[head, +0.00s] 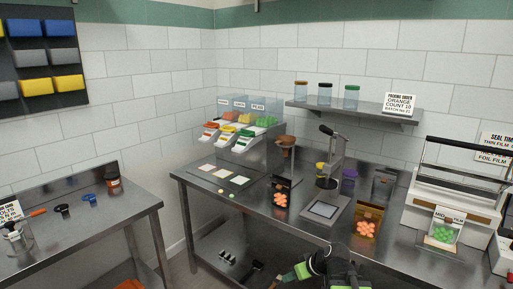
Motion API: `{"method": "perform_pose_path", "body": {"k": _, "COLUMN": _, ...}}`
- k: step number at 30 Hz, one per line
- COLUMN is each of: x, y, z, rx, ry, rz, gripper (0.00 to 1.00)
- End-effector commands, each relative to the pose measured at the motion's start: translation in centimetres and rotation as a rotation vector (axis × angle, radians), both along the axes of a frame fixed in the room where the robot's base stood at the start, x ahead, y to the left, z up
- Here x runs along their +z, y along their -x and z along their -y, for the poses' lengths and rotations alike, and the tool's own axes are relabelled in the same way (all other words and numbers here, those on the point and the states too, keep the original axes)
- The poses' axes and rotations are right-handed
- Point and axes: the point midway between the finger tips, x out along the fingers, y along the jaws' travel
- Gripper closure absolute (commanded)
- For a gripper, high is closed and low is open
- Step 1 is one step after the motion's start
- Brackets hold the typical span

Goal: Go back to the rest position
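My gripper (278,281) is low in the head view, at the bottom edge in front of the main steel table (190,183). Part of my black and green arm shows beside it on the right. The gripper is small and dark here, and I cannot tell whether its fingers are open or shut. I see nothing clearly held in it. The task names no other object.
The table carries candy dispensers (240,138), a scale (322,209), pouches with orange candies (281,193) (367,225) and a sealer (450,190) with a green-candy pouch. A side table (100,220) stands left. A floor gap separates the tables.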

Motion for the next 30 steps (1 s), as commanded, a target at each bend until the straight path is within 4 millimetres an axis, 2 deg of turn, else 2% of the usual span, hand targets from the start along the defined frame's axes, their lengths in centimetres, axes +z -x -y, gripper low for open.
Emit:
{"method": "perform_pose_path", "body": {"k": 1, "x": -0.7, "y": 1.4, "z": -2.2, "rx": 0.022, "ry": 0.039, "rz": -0.072, "gripper": 0.62}}
{"method": "perform_pose_path", "body": {"k": 3, "x": -2.2, "y": 3.9, "z": -3.2, "rx": -0.001, "ry": 0.122, "rz": -0.207, "gripper": 0.62}}
{"method": "perform_pose_path", "body": {"k": 5, "x": -3.3, "y": 5.8, "z": -1.7, "rx": -0.079, "ry": 0.192, "rz": -0.316, "gripper": 0.62}}
{"method": "perform_pose_path", "body": {"k": 6, "x": -3.8, "y": 6.8, "z": -0.2, "rx": -0.144, "ry": 0.229, "rz": -0.374, "gripper": 0.62}}
{"method": "perform_pose_path", "body": {"k": 9, "x": -4.2, "y": 9.1, "z": 2.5, "rx": -0.295, "ry": 0.301, "rz": -0.492, "gripper": 0.62}}
{"method": "perform_pose_path", "body": {"k": 12, "x": -4.3, "y": 10.4, "z": 3.4, "rx": -0.402, "ry": 0.318, "rz": -0.559, "gripper": 0.62}}
{"method": "perform_pose_path", "body": {"k": 16, "x": -4.3, "y": 10.6, "z": 3.1, "rx": -0.450, "ry": 0.303, "rz": -0.578, "gripper": 0.62}}
{"method": "perform_pose_path", "body": {"k": 30, "x": -4.3, "y": 10.5, "z": 3.1, "rx": -0.451, "ry": 0.302, "rz": -0.576, "gripper": 0.62}}
